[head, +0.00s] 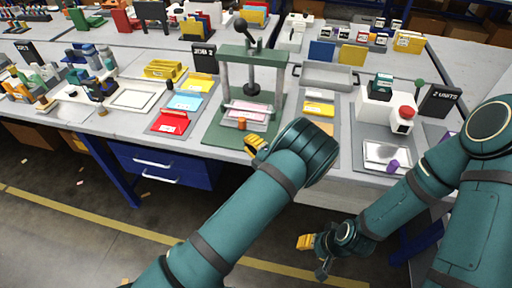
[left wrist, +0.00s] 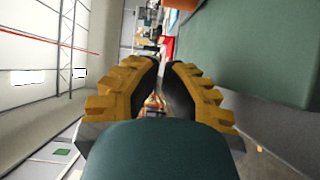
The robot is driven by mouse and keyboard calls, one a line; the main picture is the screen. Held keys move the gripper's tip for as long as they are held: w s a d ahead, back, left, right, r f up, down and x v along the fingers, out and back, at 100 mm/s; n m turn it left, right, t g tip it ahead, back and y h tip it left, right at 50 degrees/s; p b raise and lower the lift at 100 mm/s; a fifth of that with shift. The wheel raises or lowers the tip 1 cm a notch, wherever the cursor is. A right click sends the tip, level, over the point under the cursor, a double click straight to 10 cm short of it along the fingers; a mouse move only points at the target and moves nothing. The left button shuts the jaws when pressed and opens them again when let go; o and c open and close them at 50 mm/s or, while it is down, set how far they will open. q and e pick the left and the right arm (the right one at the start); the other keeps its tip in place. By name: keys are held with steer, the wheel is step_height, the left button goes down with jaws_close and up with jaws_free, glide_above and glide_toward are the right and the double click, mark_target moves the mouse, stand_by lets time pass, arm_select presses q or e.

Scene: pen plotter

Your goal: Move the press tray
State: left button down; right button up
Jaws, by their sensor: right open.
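The green press (head: 224,92) stands on the workbench with its lever up. Its press tray (head: 246,112), pale with a pink sheet, lies on the press base, with an orange-brown knob (head: 241,124) at its front. My left gripper (head: 256,146) is at the front edge of the base, just below and right of the knob, and apart from it. In the left wrist view its yellow fingers (left wrist: 163,70) show a narrow gap with nothing between them. The knob (left wrist: 183,4) shows at the top edge there. My right gripper (head: 310,254) is open and empty, low in front of the bench.
Red, blue and yellow card trays (head: 172,122) lie left of the press. A grey tray with yellow packs (head: 318,108) and a white device with a red button (head: 402,117) are to the right. Blue drawers (head: 165,167) hang below the bench.

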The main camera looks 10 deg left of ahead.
arm_select(q)
steer(key=x, duration=0.5)
steer(key=shift+w+b, duration=0.15)
steer(key=shift+b, duration=0.2)
steer(key=shift+w+a+f, duration=0.1)
steer(key=shift+w+a, duration=0.05)
steer(key=shift+w, duration=0.95)
steer(key=shift+w+a+b, duration=0.1)
steer(key=shift+w+b, duration=0.25)
steer(key=shift+w, duration=0.3)
arm_select(e)
steer(key=shift+w+f, duration=0.15)
steer(key=shift+f, duration=0.65)
arm_select(q)
steer(key=shift+w, duration=0.1)
